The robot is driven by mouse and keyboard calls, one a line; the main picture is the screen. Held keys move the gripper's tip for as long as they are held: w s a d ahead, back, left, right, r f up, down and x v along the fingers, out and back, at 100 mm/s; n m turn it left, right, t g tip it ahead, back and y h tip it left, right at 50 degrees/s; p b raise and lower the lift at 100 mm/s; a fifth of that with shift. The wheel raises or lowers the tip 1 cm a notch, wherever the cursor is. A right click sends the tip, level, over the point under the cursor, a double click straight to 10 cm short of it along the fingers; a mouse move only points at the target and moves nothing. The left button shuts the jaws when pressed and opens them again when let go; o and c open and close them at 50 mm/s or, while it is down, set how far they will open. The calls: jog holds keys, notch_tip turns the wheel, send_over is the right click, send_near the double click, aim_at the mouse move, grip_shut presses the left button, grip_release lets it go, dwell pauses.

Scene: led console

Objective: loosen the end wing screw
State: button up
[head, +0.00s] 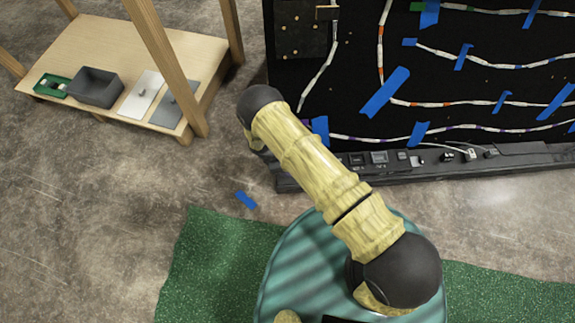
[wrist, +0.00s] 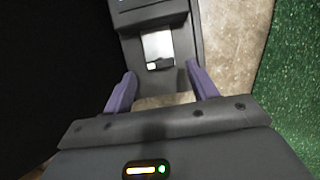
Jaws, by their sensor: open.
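My gripper (wrist: 161,69) is open, with two purple fingers spread apart and nothing between them. Beyond the fingertips in the wrist view is the dark console ledge (wrist: 186,42). A bright silver plate (wrist: 158,45) with a small white piece at its lower edge is set in it, just past the fingertips. I cannot make out a wing screw for certain in either view.
Blue tape (head: 385,92) holds LED strips on the panel. A wooden shelf (head: 110,50) at the left carries a grey bin (head: 95,88), a green tray (head: 52,86) and flat plates. A green mat (head: 205,260) and a blue tape scrap (head: 246,200) lie on the otherwise open floor.

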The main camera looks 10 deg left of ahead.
jog(key=p+v, duration=0.4)
jog(key=v, duration=1)
jog(key=shift+r+p, duration=0.35)
